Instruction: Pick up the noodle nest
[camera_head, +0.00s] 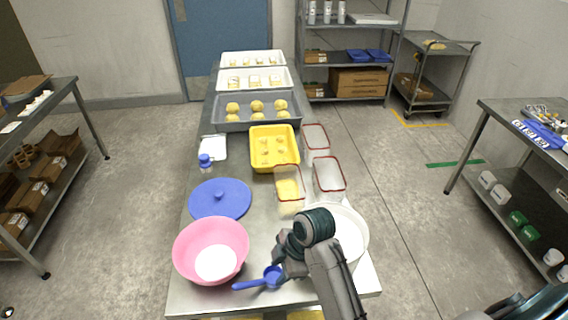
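Several round yellow lumps that look like noodle nests (257,106) sit in the grey tray (216,122) towards the far half of the steel table. Smaller yellow pieces (266,151) lie in the yellow tray (254,168) nearer to me. I cannot tell for sure which of these is the noodle nest. My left gripper is not in view.
A pink bowl (190,254) and a blue lid (220,199) stand left of my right gripper. A white round container (352,240) is partly behind my arm. Red-rimmed clear containers (328,180) line the right edge. White trays (252,59) are at the far end.

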